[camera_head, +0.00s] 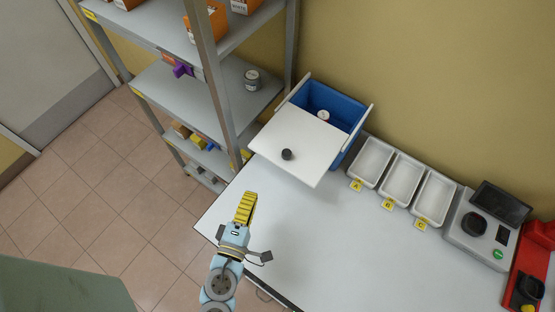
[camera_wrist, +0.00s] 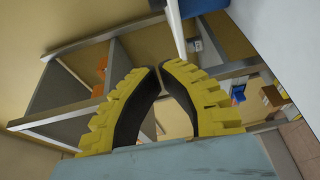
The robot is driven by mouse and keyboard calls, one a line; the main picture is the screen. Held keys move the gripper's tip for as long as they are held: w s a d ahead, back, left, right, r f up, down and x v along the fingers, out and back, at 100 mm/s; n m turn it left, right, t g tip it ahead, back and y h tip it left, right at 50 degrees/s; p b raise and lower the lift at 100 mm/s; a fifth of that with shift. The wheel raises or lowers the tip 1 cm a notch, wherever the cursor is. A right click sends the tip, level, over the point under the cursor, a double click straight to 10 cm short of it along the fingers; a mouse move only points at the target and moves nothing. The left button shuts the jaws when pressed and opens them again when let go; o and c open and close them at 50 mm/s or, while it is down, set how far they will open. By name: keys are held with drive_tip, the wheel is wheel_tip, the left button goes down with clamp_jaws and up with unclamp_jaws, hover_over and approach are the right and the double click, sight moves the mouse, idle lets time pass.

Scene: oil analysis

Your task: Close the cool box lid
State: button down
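The cool box (camera_head: 347,152) is blue and stands at the back left of the white table, against the shelf. Its white lid (camera_head: 300,144), with a black knob (camera_head: 287,154), covers the front part and juts out forward over the table. The rear of the box is open and shows a white-topped round container (camera_head: 323,116) inside. My gripper (camera_head: 248,194) is in front of and to the left of the lid, apart from it. In the wrist view its yellow fingers (camera_wrist: 160,70) have their tips nearly together, with nothing between them.
A grey metal shelf (camera_head: 215,90) with boxes and a can (camera_head: 251,80) stands left of the cool box. Right of the box are white trays (camera_head: 371,160), a scale (camera_head: 478,228) and a red device (camera_head: 533,262). The table's front middle is clear.

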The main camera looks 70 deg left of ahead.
drive_tip(key=w+d+x, duration=0.1)
drive_tip(key=w+x, duration=0.1)
drive_tip(key=x, duration=1)
drive_tip(key=shift+w+r+b, duration=0.15)
drive_tip(key=shift+w+b, duration=0.1)
drive_tip(key=shift+b, duration=0.15)
idle(0.8)
idle(0.4)
drive_tip(key=shift+w+a, duration=0.1)
drive_tip(key=shift+a, duration=0.05)
